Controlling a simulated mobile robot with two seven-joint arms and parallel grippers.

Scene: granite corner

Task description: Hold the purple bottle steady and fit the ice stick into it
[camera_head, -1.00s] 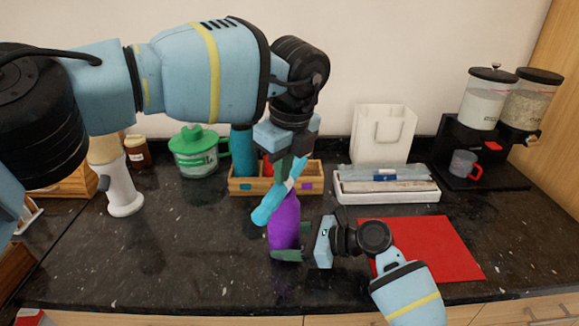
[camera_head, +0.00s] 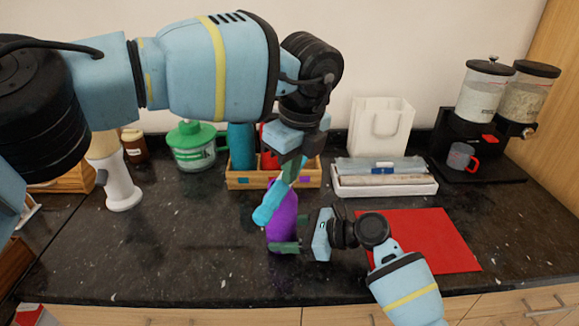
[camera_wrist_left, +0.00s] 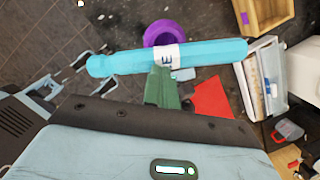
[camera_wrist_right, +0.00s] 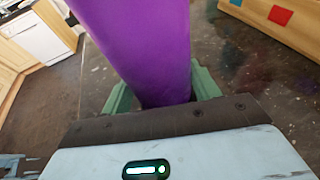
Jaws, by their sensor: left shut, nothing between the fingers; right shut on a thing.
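The purple bottle (camera_head: 281,217) stands upright on the dark counter. My right gripper (camera_head: 287,247) is shut around its lower part, and the bottle also shows between the fingers in the right wrist view (camera_wrist_right: 145,45). The ice stick (camera_head: 268,205) is light blue with a white label and is tilted across the upper front of the bottle. In the left wrist view the ice stick (camera_wrist_left: 210,54) lies sideways at my left fingertips, partly covering the bottle's round purple top (camera_wrist_left: 165,30). My left gripper (camera_head: 290,172) is shut with nothing between its fingers, above the bottle.
A wooden box (camera_head: 245,180) with colored tags stands behind the bottle. A green-lidded jar (camera_head: 192,150), white tray (camera_head: 384,189), white bag (camera_head: 381,126) and dispensers (camera_head: 490,115) line the back. A red mat (camera_head: 435,240) lies at right. The front-left counter is clear.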

